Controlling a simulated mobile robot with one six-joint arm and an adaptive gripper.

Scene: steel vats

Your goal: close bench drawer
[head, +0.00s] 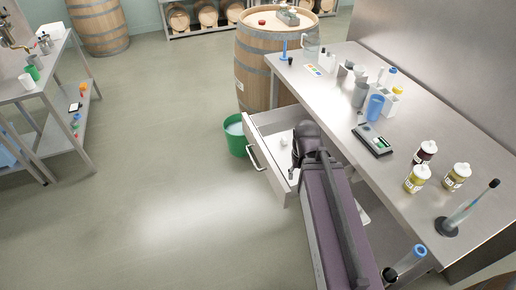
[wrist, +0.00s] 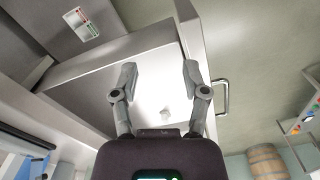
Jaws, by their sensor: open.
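The bench drawer (head: 272,122) stands pulled out from the left side of the steel bench. Its front panel, with a bar handle (head: 256,158), faces left. In the wrist view the drawer (wrist: 90,75) lies beneath my gripper (wrist: 160,76), and the handle (wrist: 224,97) shows to the right of the right finger. My gripper is open, with nothing between its fingers. The right finger overlaps the drawer's front panel in the picture; whether they touch I cannot tell. In the head view my arm hides the fingers and part of the drawer.
The steel bench top (head: 420,110) holds bottles, a blue cup (head: 375,107) and a meter (head: 372,140). A green bucket (head: 237,135) stands on the floor beside the drawer, near a barrel (head: 262,70). A small pale object (head: 284,141) lies in the drawer.

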